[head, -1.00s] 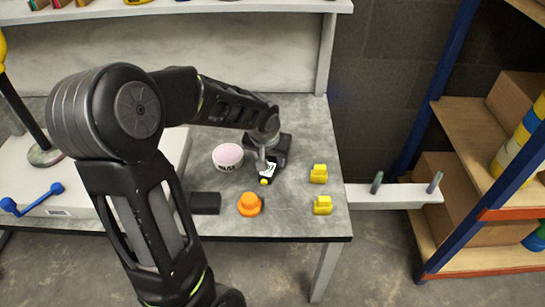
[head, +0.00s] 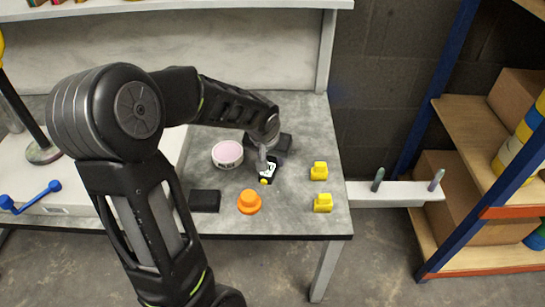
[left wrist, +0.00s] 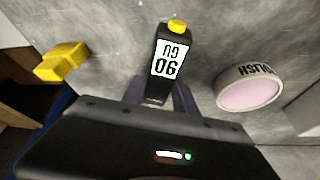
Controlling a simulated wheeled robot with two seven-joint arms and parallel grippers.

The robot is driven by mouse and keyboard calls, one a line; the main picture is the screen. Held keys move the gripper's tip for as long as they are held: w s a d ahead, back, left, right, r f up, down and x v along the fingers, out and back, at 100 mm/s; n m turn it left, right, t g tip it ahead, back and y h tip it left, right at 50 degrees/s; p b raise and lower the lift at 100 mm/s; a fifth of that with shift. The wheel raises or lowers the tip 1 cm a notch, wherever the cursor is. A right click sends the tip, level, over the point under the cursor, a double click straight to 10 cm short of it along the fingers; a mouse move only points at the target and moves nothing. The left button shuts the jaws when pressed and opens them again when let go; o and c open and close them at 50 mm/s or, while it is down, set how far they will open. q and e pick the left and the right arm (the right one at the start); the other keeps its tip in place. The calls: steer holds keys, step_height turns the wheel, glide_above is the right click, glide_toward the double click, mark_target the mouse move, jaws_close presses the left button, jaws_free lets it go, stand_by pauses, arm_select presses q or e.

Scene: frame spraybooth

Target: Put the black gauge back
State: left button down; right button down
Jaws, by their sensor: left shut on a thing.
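The black gauge (head: 269,172) has a white label reading "90 GU" and a yellow tip. In the head view it is just right of the pink-topped tin (head: 227,155) and beyond the orange knobbed piece (head: 249,202). My left gripper (head: 265,160) is shut on it. In the left wrist view the gauge (left wrist: 166,67) sticks out from between the fingers (left wrist: 158,98), label facing the camera. I cannot tell whether it touches the table. A flat black block (head: 205,201) lies on the table near its front. My right gripper is not in view.
Two yellow pieces (head: 319,171) (head: 323,203) stand on the table (head: 300,225) to the right of the gauge. A white ledge with two pegs (head: 390,194) adjoins the table's right edge. A blue-handled tool (head: 30,198) lies at left. Shelves stand at far right.

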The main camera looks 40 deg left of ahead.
arm_select(q)
steer(key=shift+f, duration=0.15)
steer(key=c, duration=0.9)
jaws_free()
steer(key=shift+r, duration=0.3)
steer(key=p+v, duration=0.2)
steer(key=v, duration=0.5)
steer(key=shift+s+r, duration=0.1)
steer(key=shift+s, duration=0.05)
